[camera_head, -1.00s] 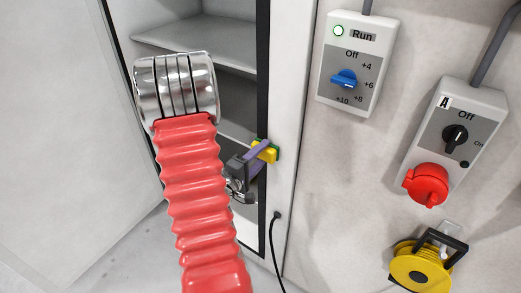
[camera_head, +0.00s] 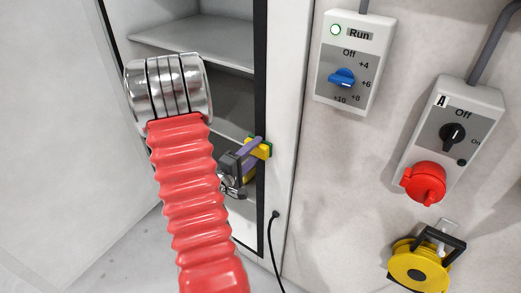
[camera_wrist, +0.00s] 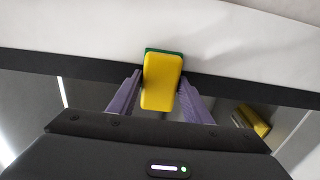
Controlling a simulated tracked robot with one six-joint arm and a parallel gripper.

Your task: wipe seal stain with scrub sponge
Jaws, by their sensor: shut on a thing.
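The scrub sponge (camera_head: 264,150) is yellow with a green scrub face. My gripper (camera_head: 250,149) has purple fingers and is shut on it, one finger on each side in the wrist view (camera_wrist: 161,82). The green face points away from my gripper, toward the cabinet's front frame. The black seal (camera_head: 262,70) runs down the inner edge of the white frame (camera_head: 288,110). In the wrist view the seal (camera_wrist: 60,64) crosses behind the sponge. The sponge lies over the seal and the white frame; I cannot tell whether it touches. No stain is visible.
The cabinet is open, with grey shelves (camera_head: 195,42). A yellow item (camera_wrist: 254,120) is inside it. On the right wall are a Run control box (camera_head: 355,60), a switch box with a red socket (camera_head: 425,183), and a yellow reel (camera_head: 420,268). A black cable (camera_head: 271,245) hangs below.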

